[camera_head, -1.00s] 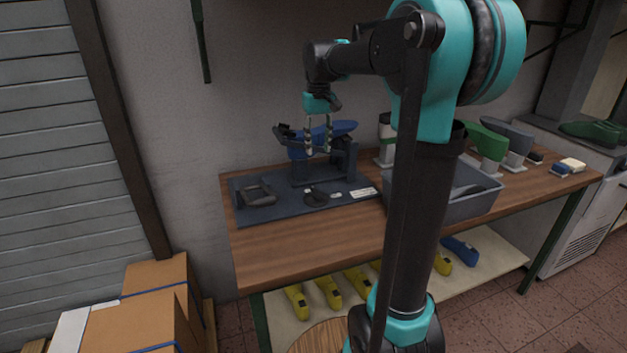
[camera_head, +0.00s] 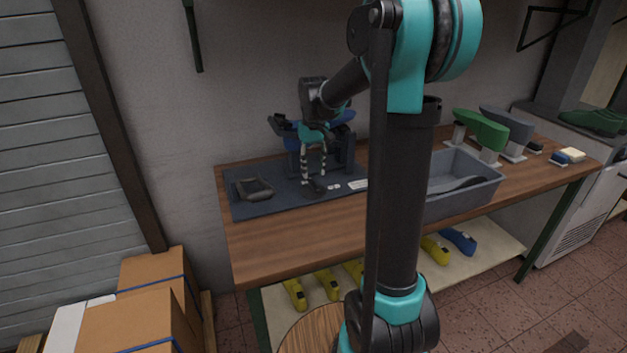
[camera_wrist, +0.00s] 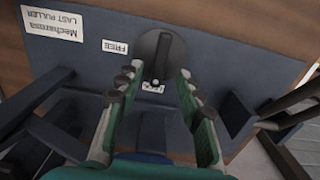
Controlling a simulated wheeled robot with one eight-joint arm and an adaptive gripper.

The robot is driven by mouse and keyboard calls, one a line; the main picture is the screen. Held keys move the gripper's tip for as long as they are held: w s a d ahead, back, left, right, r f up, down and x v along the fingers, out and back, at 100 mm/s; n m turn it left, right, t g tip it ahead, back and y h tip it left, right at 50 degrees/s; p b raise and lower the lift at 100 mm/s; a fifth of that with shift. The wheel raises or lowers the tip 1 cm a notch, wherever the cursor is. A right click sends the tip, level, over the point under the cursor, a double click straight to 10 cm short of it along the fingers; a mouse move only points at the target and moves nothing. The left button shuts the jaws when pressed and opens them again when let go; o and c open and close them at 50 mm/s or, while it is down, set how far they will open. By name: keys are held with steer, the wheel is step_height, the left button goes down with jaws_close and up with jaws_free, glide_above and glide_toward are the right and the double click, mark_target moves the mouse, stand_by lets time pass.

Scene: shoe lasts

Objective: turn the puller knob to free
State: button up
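The puller knob is a dark round disc with a raised bar (camera_wrist: 161,58), on the blue-grey base plate of the last puller (camera_wrist: 230,45). The bar's end lies at a small, partly hidden white label, which seems to read LOCK (camera_wrist: 153,87). A FREE label (camera_wrist: 115,47) lies left of the knob in the wrist view. The knob also shows in the head view (camera_head: 315,189). My gripper (camera_head: 314,180) is open just above the knob. In the wrist view its fingers (camera_wrist: 159,73) stand either side of the bar; contact cannot be told.
The puller's upright frame with a blue last (camera_head: 340,118) stands behind my gripper. A dark clamp-like part (camera_head: 253,189) lies left on the plate. A grey bin (camera_head: 470,195) is at right. The wooden bench front (camera_head: 290,240) is clear.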

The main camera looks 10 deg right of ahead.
mark_target(314, 183)
steer(key=shift+f, duration=2.2)
jaws_close()
